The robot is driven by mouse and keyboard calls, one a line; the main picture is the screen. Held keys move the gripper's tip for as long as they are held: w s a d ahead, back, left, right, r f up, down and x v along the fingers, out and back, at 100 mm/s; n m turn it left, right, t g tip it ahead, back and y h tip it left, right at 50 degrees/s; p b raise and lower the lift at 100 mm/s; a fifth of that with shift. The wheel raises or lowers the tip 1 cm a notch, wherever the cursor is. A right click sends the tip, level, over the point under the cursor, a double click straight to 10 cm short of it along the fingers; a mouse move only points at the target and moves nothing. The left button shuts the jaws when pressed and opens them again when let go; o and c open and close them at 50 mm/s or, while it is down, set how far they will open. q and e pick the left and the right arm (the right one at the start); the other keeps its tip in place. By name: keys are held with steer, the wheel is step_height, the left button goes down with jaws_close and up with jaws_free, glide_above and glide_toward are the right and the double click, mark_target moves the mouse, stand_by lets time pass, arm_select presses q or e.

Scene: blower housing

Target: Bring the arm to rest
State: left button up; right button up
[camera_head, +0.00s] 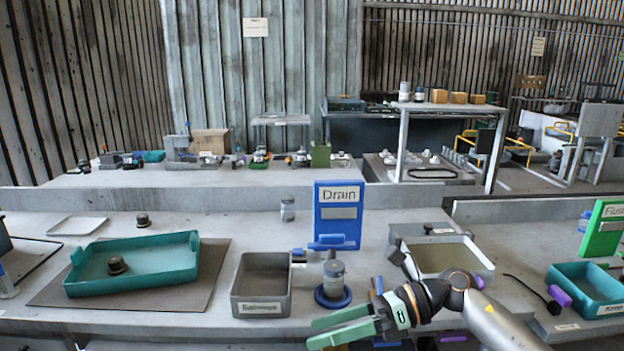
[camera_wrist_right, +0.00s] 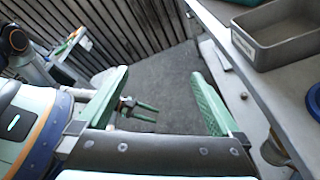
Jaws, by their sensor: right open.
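My right gripper (camera_head: 344,328) has green fingers and is at the bottom of the head view, in front of the near bench edge. It is open and empty; in the right wrist view its two fingers (camera_wrist_right: 160,105) stand wide apart with bare floor between them. The right arm (camera_head: 480,310) comes in from the lower right, past the front of the grey tray. My left gripper (camera_wrist_right: 140,109) shows small beyond the right one in the right wrist view, its green fingers slightly apart with nothing visible between them. It is outside the head view.
A teal tray (camera_head: 150,283) holds a dark knob-like part on the left. A teal bin (camera_head: 575,300) stands at right.

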steer(key=s+d+f+n+t+h+p, duration=0.1)
steer(key=d+f+n+t+h, duration=0.35)
steer(key=n, duration=0.75)
steer(key=s+d+f+n+t+h+p, duration=0.1)
steer(key=f+n+t+p, duration=0.1)
steer(key=f+n+t, duration=0.65)
steer(key=s+d+f+n+t+h+p, duration=0.1)
steer(key=d+n+t+h, duration=0.2)
steer(key=n, duration=1.2)
arm_select(q)
steer(key=r, duration=0.1)
steer(key=s+a+r+p, duration=0.1)
steer(key=r, duration=0.1)
steer(key=r+p, duration=0.1)
steer(key=shift+s+a+r, duration=0.2)
steer(key=shift+r, duration=0.2)
arm_select(e)
steer(key=s+d+f+m+g+h, duration=0.2)
steer(key=s+d+f+m, duration=0.1)
steer(key=s+f+m, duration=0.2)
steer(key=s+d+f+m+g+h, duration=0.2)
steer(key=s+f+m, duration=0.3)
steer(key=s+f, duration=0.4)
steer(key=s+g, duration=0.1)
steer(key=s, duration=0.2)
steer(key=shift+d+f+g, duration=0.25)
steer(key=shift+d+g, duration=0.05)
steer(key=shift+d, duration=0.1)
